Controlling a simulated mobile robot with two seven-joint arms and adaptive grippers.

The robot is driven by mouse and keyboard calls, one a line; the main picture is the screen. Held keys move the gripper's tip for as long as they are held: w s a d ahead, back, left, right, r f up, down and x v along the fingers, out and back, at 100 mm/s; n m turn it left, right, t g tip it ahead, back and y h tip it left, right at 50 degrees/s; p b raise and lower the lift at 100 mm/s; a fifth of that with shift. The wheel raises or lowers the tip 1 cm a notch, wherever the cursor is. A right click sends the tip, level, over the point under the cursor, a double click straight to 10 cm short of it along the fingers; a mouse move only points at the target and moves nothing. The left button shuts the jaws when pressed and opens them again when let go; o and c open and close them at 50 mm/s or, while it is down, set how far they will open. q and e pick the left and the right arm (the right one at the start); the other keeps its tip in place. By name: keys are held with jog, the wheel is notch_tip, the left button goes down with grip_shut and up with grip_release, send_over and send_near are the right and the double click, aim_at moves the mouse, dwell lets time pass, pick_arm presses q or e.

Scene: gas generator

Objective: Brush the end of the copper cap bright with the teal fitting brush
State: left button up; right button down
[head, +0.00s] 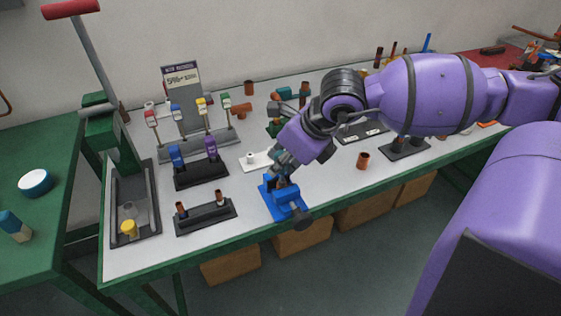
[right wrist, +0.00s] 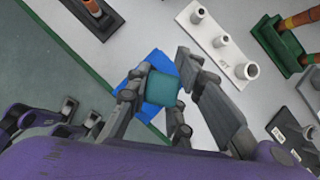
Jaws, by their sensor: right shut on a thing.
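My right gripper (head: 281,178) is above the blue holder (head: 288,205) at the table's front edge. In the right wrist view, my right gripper (right wrist: 168,102) is shut on a teal block-shaped piece, the teal fitting brush (right wrist: 162,88), seen end-on over the blue holder (right wrist: 155,62). The brush's working end is hidden beneath it. I do not see the copper cap at the holder. Whether the brush touches it cannot be told. My left gripper does not show in the head view. Grey jointed parts at the right wrist view's left are mine, arm unclear.
A black rack with copper-ended pieces (head: 207,217) stands left of the holder, and a white tray with pegs (head: 256,160) behind it. A loose copper piece (head: 363,160) stands to the right. A dark tray (head: 147,238) holds a yellow-topped item. The bench front between holder and loose piece looks clear.

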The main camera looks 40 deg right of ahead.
aim_at(279, 152)
jog(key=shift+r+p, duration=0.45)
jog(key=shift+r, duration=0.4)
notch_tip(279, 152, up, 2)
jog(key=shift+r+p, duration=0.1)
jog(key=shift+p, duration=0.45)
jog(key=shift+r, duration=0.45)
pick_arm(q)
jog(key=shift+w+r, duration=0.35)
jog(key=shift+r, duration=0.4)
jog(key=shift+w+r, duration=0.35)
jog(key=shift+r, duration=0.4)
